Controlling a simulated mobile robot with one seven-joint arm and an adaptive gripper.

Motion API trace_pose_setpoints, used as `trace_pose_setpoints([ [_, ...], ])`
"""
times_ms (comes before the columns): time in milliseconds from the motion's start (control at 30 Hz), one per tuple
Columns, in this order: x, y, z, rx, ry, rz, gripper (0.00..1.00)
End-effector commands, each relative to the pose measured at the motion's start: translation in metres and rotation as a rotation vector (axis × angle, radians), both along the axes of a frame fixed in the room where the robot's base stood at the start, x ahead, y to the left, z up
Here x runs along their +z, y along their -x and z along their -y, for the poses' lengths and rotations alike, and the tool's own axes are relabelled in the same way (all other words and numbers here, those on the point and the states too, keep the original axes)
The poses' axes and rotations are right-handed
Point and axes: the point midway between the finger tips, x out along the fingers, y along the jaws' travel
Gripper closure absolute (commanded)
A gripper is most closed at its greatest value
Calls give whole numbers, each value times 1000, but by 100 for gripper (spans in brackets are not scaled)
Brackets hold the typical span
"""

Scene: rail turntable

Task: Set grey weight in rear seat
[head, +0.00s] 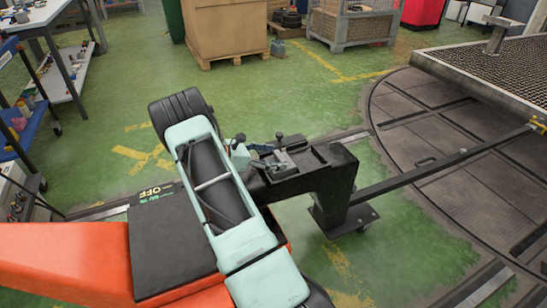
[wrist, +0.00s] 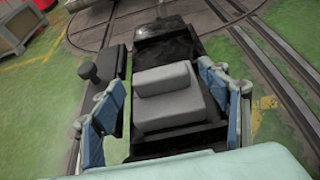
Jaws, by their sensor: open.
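A grey stepped block, which looks like the grey weight (wrist: 178,108), rests on the black stand (wrist: 165,52) in the wrist view. It also shows small in the head view (head: 284,161). My gripper (wrist: 165,88) is open, with one blue finger left of the block and one right of it. Visible gaps separate the fingers from the block. In the head view my gripper (head: 262,151) is partly hidden by my arm, over the near end of the stand (head: 345,190). I cannot tell which part of the stand is the rear seat.
A dark knob (wrist: 101,73) stands up left of the block, close to the left finger. A long bar (head: 430,167) runs from the stand to the turntable's mesh deck (head: 500,65). A cardboard box (head: 225,28) stands behind. Green floor between is clear.

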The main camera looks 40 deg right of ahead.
Motion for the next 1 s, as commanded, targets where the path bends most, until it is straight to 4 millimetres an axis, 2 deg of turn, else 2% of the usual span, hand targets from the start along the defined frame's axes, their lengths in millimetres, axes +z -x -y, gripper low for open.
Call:
trace_pose_setpoints([
  [167,12,-8,-22,5,1,2,31],
  [400,32,-23,-68,3,1,2,31],
  [600,44,-31,-95,1,0,0,31],
  [767,47,-34,-105,1,0,0,31],
  [1000,47,-34,-106,0,0,1,31],
])
